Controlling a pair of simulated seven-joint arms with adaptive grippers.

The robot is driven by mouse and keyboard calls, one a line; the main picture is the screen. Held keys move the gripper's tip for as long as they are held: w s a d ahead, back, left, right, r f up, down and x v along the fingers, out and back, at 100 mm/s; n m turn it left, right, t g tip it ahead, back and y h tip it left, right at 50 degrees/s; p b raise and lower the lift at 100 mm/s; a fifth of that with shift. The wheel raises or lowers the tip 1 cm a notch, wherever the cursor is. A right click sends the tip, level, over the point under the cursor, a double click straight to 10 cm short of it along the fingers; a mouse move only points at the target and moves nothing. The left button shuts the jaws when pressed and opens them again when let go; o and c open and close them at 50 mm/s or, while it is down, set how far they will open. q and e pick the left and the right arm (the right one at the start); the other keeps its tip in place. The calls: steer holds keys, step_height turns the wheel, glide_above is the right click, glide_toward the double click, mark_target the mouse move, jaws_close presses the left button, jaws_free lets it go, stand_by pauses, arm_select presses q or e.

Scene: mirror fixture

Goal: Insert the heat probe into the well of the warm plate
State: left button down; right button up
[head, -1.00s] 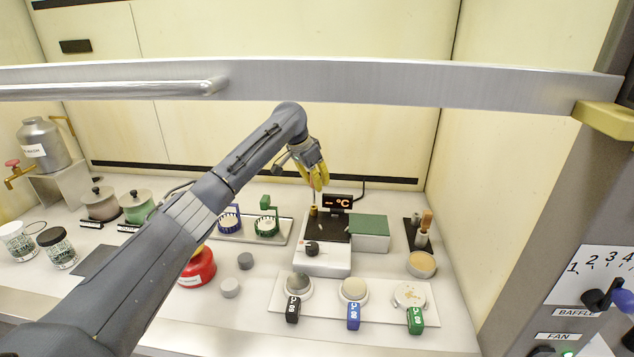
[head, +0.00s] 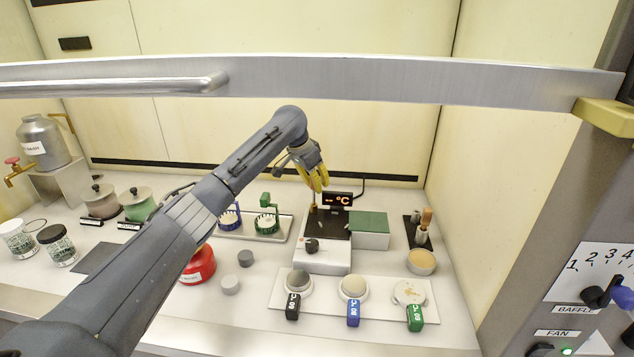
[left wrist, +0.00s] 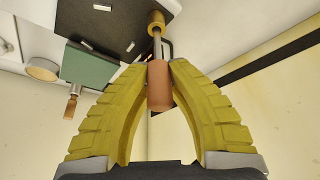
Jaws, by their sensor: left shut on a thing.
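The warm plate (head: 322,262) is a white box with a black top, a dark knob and a lit °C display (head: 337,199) behind it. Its well is a small brass collar (head: 313,209) on the black top; it also shows in the left wrist view (left wrist: 156,19). My left gripper (head: 319,186), with yellow fingers, is shut on the copper-coloured handle of the heat probe (left wrist: 159,88) above the well. The probe's thin metal shaft runs from the handle to the collar and lines up with it. How deep the tip sits is hidden. My right gripper is not in view.
A green-topped box (head: 369,228) stands right of the plate. A rack with blue and green rings (head: 238,236) is to the left. A white strip with round dishes and tags (head: 327,293) lies in front. A metal bar (head: 400,83) crosses above.

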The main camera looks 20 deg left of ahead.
arm_select(q)
steer(key=shift+f, duration=1.2)
steer(key=c, duration=1.2)
jaws_free()
steer(key=shift+f, duration=0.1)
steer(key=shift+c, duration=0.2)
steer(key=v, duration=1.2)
